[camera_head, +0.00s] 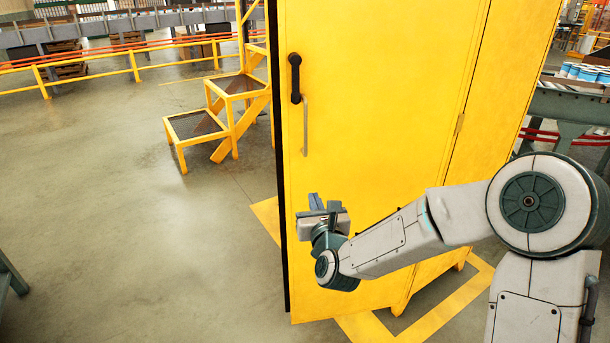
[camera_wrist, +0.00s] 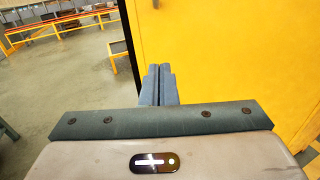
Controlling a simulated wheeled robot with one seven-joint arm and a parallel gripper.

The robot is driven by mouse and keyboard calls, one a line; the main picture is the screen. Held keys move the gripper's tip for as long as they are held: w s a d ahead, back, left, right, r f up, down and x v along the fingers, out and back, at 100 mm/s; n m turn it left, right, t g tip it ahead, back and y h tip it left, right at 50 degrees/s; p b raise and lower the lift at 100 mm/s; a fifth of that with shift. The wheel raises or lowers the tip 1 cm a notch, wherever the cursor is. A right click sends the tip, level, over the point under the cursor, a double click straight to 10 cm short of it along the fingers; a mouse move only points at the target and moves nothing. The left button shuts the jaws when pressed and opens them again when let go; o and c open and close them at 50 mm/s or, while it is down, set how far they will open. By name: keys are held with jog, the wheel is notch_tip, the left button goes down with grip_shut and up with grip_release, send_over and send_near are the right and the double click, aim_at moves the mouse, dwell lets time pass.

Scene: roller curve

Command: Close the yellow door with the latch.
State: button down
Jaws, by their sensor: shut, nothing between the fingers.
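The yellow door (camera_head: 375,130) is a tall flat panel with a dark edge on its left and a hinge (camera_head: 460,122) on its right. It appears to stand swung out from its cabinet. A black latch handle (camera_head: 295,78) sits upright near its left edge, with a thin grey pull bar (camera_head: 305,125) just below. My gripper (camera_head: 316,203) is shut and empty, in front of the door's lower left part, below the latch and bar. In the wrist view, the closed fingers (camera_wrist: 158,84) overlap the door (camera_wrist: 220,60) near its dark edge; contact cannot be told.
Yellow steps (camera_head: 215,115) stand on the floor behind and left of the door. A yellow railing (camera_head: 135,65) and conveyor run along the back. Yellow floor marking (camera_head: 450,312) lies around the cabinet base. The floor left of the door is open.

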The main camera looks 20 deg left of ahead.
aim_at(303, 167)
jog(key=p+x, duration=0.1)
jog(key=x, duration=1.1)
jog(key=shift+a+r, duration=0.1)
jog(key=shift+w+a, duration=0.25)
jog(key=shift+w, duration=0.25)
jog(key=shift+w, duration=0.1)
